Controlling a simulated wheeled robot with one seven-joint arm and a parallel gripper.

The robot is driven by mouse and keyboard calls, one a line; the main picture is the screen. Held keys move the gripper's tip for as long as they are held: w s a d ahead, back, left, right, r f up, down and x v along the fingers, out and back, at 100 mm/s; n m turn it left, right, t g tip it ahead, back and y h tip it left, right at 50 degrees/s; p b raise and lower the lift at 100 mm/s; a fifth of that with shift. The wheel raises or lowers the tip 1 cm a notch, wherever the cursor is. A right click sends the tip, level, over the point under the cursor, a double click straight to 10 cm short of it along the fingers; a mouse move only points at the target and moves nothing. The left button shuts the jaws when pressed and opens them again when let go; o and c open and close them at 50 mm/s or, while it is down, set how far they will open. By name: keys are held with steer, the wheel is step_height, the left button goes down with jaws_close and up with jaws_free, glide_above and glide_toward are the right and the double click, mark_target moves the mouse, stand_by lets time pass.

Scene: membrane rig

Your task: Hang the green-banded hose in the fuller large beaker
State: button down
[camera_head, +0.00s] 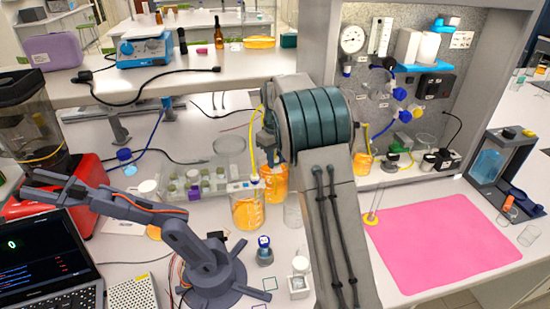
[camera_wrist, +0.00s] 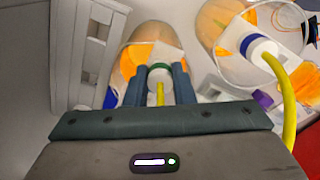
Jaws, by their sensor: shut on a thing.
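My gripper (camera_wrist: 161,85) is shut on the white end of the green-banded hose (camera_wrist: 160,72), seen in the wrist view. A yellow tube shows between the fingers. Behind the fingers in that view is a large beaker (camera_wrist: 136,50) with orange liquid; I cannot tell if the hose end is inside its rim. A second large beaker (camera_wrist: 222,62) holds a blue-banded hose (camera_wrist: 258,47). In the head view the beaker with the blue-banded hose (camera_head: 247,212) stands in front of the other orange beaker (camera_head: 275,184). Which beaker is fuller is unclear.
A vial rack (camera_head: 193,186) stands left of the beakers and an empty glass beaker (camera_head: 293,212) to their right. A small dark robot arm (camera_head: 205,262) and a laptop (camera_head: 45,262) are at left front. A pink mat (camera_head: 440,240) lies clear at right.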

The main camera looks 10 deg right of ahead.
steer(key=c, duration=1.1)
jaws_free()
steer(key=shift+c, duration=0.2)
step_height(320, 180, up, 14)
steer(key=b, duration=0.1)
steer(key=s+r+m+t, duration=0.1)
steer(key=s+r+m, duration=0.15)
steer(key=s, duration=0.65)
steer(key=s+f+m+t, duration=0.1)
steer(key=s+f, duration=0.3)
steer(key=s, duration=0.9)
steer(key=s+f+m+t, duration=0.1)
steer(key=s+f, duration=0.4)
steer(key=s, duration=0.9)
steer(key=shift+m+t, duration=0.4)
steer(key=shift+m, duration=0.25)
